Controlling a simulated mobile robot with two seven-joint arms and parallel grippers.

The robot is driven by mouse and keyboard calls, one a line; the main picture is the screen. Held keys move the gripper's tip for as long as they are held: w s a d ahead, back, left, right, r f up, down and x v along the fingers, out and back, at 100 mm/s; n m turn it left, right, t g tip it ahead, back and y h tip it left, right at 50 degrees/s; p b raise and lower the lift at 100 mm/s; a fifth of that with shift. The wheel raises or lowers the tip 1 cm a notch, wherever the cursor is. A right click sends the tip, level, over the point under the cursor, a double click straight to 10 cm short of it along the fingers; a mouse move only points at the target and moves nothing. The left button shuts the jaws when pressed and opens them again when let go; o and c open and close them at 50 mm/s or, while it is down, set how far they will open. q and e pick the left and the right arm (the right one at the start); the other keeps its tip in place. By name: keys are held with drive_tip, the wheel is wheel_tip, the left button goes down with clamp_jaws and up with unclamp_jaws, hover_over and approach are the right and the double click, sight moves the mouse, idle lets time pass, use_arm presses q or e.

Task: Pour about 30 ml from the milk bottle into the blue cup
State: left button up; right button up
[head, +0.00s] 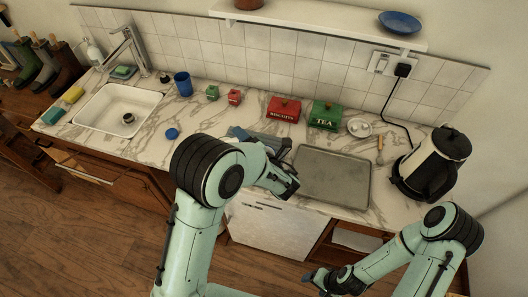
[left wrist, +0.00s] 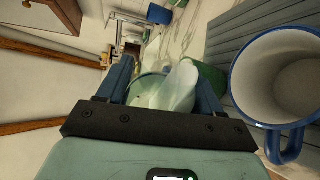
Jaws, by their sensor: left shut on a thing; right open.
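In the left wrist view, my left gripper (left wrist: 160,90) is shut on the pale, translucent milk bottle (left wrist: 180,88). A blue-rimmed cup with a white inside and a blue handle (left wrist: 280,80) stands to the right of the bottle, apart from it, on a grey slatted rack. My left arm hides the bottle and this cup in the head view. A plain blue cup (head: 182,83) stands at the back of the counter; it also shows in the left wrist view (left wrist: 160,14). My right gripper (head: 316,279) is open and empty, low in front of the counter.
The grey slatted rack (head: 243,132) lies behind my left arm. A metal tray (head: 331,177) is to its right, with a red box (head: 284,109) and a green tea box (head: 325,115) behind. A kettle (head: 433,165) stands right, a sink (head: 117,108) left.

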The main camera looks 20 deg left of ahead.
use_arm(q)
drive_tip(key=shift+r, duration=0.1)
drive_tip(key=shift+m, duration=0.3)
use_arm(e)
drive_tip(key=shift+w+r, duration=0.45)
drive_tip(key=shift+w, duration=0.05)
use_arm(q)
drive_tip(key=shift+p, duration=0.35)
use_arm(e)
drive_tip(key=shift+w+r, duration=0.1)
drive_tip(key=shift+w, duration=0.05)
use_arm(q)
drive_tip(key=shift+a, duration=0.1)
drive_tip(key=shift+s+a, duration=0.15)
drive_tip(key=shift+s, duration=0.05)
drive_tip(key=shift+s+a, duration=0.15)
drive_tip(key=shift+a, duration=0.05)
drive_tip(key=shift+s+a, duration=0.15)
drive_tip(key=shift+a, duration=0.1)
